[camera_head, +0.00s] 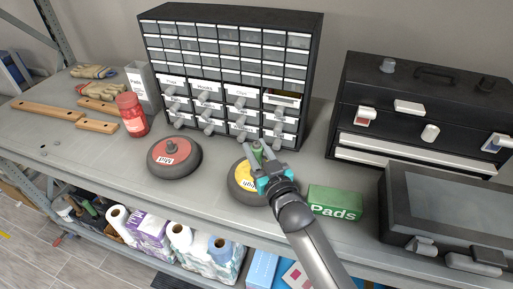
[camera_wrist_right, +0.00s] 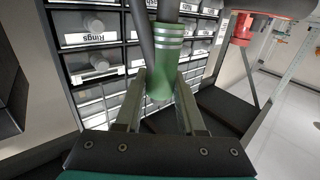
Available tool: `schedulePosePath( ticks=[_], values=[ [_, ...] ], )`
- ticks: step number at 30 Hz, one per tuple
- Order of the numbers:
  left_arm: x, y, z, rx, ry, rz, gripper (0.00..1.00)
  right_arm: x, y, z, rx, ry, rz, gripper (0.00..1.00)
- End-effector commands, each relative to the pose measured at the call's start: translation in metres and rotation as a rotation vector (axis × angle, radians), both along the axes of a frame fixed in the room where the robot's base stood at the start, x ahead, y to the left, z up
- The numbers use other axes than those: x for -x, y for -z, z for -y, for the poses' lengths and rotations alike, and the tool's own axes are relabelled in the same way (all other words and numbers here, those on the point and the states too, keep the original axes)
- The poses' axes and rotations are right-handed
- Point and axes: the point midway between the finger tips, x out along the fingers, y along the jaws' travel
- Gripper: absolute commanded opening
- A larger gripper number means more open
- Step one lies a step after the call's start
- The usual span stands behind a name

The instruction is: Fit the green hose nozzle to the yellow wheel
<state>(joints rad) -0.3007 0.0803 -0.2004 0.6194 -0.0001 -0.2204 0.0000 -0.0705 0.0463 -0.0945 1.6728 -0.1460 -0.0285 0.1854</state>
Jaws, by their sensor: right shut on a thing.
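The green hose nozzle (camera_head: 257,150) shows just above my right gripper (camera_head: 262,162) in the head view. In the right wrist view the nozzle (camera_wrist_right: 164,62) is a green cylinder with silver bands, between the two fingers of the right gripper (camera_wrist_right: 161,108), which is shut on it. The yellow wheel (camera_head: 240,178), a dark disc with a yellow labelled centre, lies on the bench under and left of the gripper. The gripper hides its right part and hub. I cannot tell whether the nozzle touches the wheel. My left gripper is not in view.
A red-centred wheel (camera_head: 174,157) lies to the left, with a red bottle (camera_head: 131,115) beyond it. A drawer cabinet (camera_head: 227,72) stands close behind. A green Pads box (camera_head: 335,202) and a grey case (camera_head: 440,205) are at right. The bench's front left is clear.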

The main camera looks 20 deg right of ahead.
Motion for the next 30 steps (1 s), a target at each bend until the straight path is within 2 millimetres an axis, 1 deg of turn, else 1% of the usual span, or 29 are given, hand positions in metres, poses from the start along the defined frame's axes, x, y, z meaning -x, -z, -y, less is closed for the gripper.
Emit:
schedulePosePath(
  ticks=[18,29,30],
  values=[
    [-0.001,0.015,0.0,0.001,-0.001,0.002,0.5,0.0,0.019,0.0,0.0,0.0,0.002,0.0],
    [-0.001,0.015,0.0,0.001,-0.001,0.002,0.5,0.0,0.021,0.0,-0.001,0.0,0.0,0.0],
    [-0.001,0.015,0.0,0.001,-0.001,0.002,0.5,0.0,0.021,0.0,0.0,0.0,-0.001,0.43]
  ],
)
